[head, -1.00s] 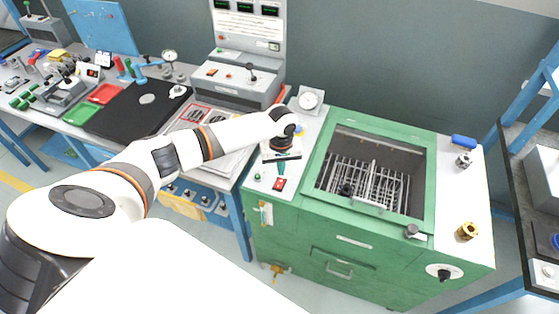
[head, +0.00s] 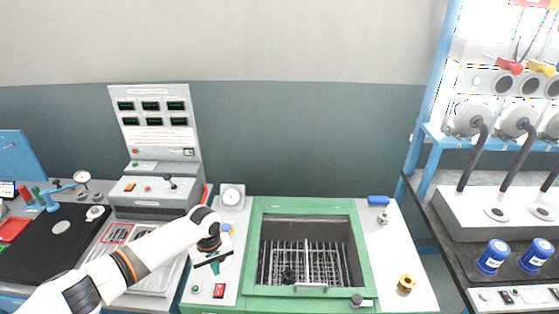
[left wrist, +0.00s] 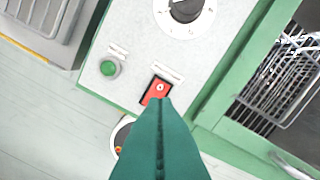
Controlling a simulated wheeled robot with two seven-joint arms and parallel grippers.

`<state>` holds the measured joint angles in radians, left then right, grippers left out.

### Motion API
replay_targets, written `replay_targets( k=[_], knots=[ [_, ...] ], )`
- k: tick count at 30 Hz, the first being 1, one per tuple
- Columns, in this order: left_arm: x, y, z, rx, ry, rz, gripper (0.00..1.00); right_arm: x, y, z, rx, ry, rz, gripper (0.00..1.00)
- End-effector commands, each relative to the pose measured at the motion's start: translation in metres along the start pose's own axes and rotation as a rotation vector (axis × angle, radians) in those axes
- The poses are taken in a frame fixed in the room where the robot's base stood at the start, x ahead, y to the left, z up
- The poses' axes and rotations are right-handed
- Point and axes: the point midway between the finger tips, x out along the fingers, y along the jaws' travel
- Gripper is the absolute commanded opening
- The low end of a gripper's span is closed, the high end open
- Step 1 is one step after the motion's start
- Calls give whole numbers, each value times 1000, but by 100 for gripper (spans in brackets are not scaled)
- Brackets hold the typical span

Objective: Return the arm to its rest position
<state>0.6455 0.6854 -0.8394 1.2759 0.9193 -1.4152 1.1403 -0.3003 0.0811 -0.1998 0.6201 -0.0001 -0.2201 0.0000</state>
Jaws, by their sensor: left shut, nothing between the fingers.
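My left arm comes in from the lower left in the head view. My left gripper (head: 217,268) is above the light control strip at the left of the green machine (head: 320,301). In the left wrist view its teal fingers (left wrist: 160,103) are pressed together with nothing between them. Their tips overlap the lower edge of the red switch (left wrist: 155,89) in that picture; I cannot tell if they touch it. The red switch also shows in the head view (head: 219,290), just below the fingers. My right gripper is not in view.
The green machine has an open top with a wire basket (head: 306,262) inside. A round gauge (head: 231,197) stands behind the control strip. A brass fitting (head: 406,284) sits on the right ledge. A bench with blue containers (head: 492,256) is at right, a black mat (head: 40,254) at left.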

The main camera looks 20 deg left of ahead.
Motion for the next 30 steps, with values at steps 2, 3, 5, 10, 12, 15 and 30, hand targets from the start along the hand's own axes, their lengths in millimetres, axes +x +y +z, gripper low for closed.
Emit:
replay_targets(
  k=[2, 3, 5, 10, 12, 15, 30],
  knots=[
    [2, -2, -5, 17, 3, -2, 0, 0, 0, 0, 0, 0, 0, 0],
    [5, -4, -13, 42, 7, -6, 0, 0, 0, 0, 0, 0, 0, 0],
    [12, -10, -32, 108, 15, -16, 0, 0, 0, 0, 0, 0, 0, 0],
    [31, -30, -129, 432, 29, -101, 0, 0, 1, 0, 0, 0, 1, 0],
    [30, -33, -169, 561, 15, -153, 0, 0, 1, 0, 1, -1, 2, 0],
    [20, -29, -214, 705, -27, -218, 0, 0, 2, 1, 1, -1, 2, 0],
    [-42, 53, -272, 905, -248, -207, 0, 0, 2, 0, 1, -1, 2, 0]
  ],
)
